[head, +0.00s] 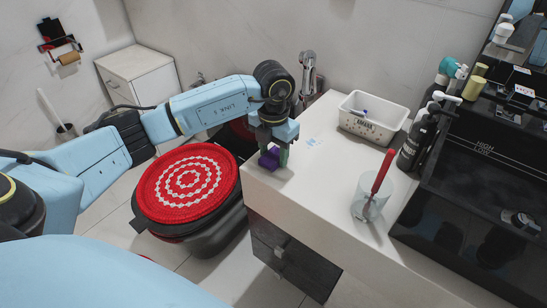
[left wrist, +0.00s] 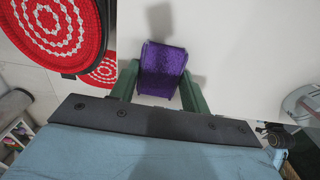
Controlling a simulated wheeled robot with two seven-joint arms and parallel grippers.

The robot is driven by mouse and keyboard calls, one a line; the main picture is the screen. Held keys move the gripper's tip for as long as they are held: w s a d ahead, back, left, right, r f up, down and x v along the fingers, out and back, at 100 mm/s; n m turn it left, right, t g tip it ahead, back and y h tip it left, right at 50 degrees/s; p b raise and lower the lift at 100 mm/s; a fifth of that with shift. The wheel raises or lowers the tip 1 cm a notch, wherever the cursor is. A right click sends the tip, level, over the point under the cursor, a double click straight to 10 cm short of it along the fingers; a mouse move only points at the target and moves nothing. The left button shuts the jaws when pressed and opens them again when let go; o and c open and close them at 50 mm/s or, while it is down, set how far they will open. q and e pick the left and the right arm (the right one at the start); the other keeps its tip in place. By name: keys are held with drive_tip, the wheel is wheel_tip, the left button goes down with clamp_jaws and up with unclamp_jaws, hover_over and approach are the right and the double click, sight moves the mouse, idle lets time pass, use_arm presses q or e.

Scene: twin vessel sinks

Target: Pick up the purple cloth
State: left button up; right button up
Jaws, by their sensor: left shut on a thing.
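The purple cloth (head: 269,159) is a small folded block at the left edge of the white counter. In the left wrist view the purple cloth (left wrist: 162,70) sits between two green fingers. My left gripper (head: 277,157) points down at the counter's corner, and its fingers are shut on the cloth. It also shows in the left wrist view (left wrist: 160,83). I cannot tell whether the cloth still touches the counter. My right gripper is in neither view.
The white counter (head: 300,180) is clear around the cloth. A glass with a red toothbrush (head: 378,175), a white basket (head: 372,116) and dark pump bottles (head: 415,140) stand to the right. A toilet with a red patterned cover (head: 187,181) stands left of the counter.

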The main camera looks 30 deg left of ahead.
sight(274, 155)
use_arm(q)
drive_tip(key=shift+r, duration=0.55)
wheel_tip(274, 155, up, 9)
drive_tip(key=p, duration=0.2)
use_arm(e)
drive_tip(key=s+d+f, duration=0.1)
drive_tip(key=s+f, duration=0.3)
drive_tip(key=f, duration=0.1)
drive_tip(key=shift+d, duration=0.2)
